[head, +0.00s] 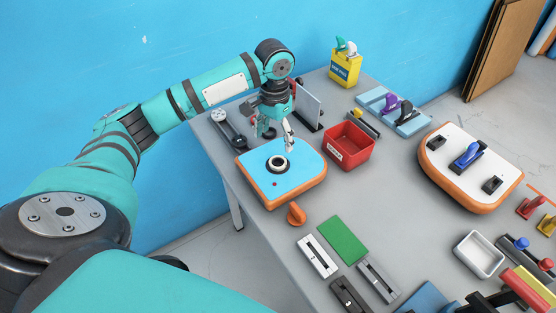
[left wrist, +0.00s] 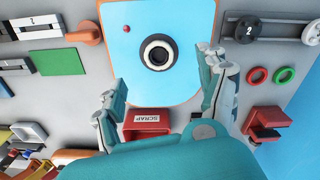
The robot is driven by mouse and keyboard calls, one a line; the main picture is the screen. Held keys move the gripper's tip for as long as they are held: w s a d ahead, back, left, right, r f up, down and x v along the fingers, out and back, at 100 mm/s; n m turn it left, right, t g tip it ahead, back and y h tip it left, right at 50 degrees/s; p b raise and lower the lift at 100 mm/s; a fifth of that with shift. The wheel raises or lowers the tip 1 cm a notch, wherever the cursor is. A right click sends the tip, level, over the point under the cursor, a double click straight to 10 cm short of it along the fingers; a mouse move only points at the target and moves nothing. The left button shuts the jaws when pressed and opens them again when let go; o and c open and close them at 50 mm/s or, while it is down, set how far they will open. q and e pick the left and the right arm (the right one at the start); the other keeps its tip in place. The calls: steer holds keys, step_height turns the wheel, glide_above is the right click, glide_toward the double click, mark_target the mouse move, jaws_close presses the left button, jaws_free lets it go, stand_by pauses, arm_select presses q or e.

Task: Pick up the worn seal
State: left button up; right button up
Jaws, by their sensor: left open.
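A black ring with a pale inner rim sits around a dark opening on the blue-topped board (head: 302,174); it looks like the seal (head: 277,163), though I cannot tell its wear. It also shows in the left wrist view as the black ring (left wrist: 158,52). My left gripper (head: 277,137) is open and empty, above the board's far edge and a little beyond the ring. In the left wrist view the left gripper's fingers (left wrist: 157,80) are spread wide, with the ring beyond them. My right gripper is not in view.
A red SCRAP bin (head: 349,147) stands close to the board's right. A red ring (left wrist: 281,76) and a green ring (left wrist: 258,74) lie on the table beside the board. An orange knob (head: 296,214) is at its near edge. A white-topped board (head: 470,165) is farther right.

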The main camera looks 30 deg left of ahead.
mark_target(277, 165)
arm_select(q)
step_height(277, 165, down, 3)
steer(key=shift+r, duration=0.1)
steer(key=shift+f, duration=0.6)
steer(key=f+p, duration=0.2)
steer(key=f, duration=0.2)
steer(key=shift+d+f, duration=0.1)
steer(key=shift+d, duration=0.1)
steer(key=shift+w+f, duration=0.1)
steer(key=shift+f, duration=0.4)
steer(key=shift+c, duration=1)
steer(key=c, duration=0.8)
steer(key=shift+o, duration=0.2)
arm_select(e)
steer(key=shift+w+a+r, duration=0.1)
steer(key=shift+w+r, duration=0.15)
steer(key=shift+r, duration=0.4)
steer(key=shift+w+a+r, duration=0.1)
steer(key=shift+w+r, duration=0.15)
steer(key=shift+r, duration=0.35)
arm_select(q)
steer(key=shift+r, duration=0.1)
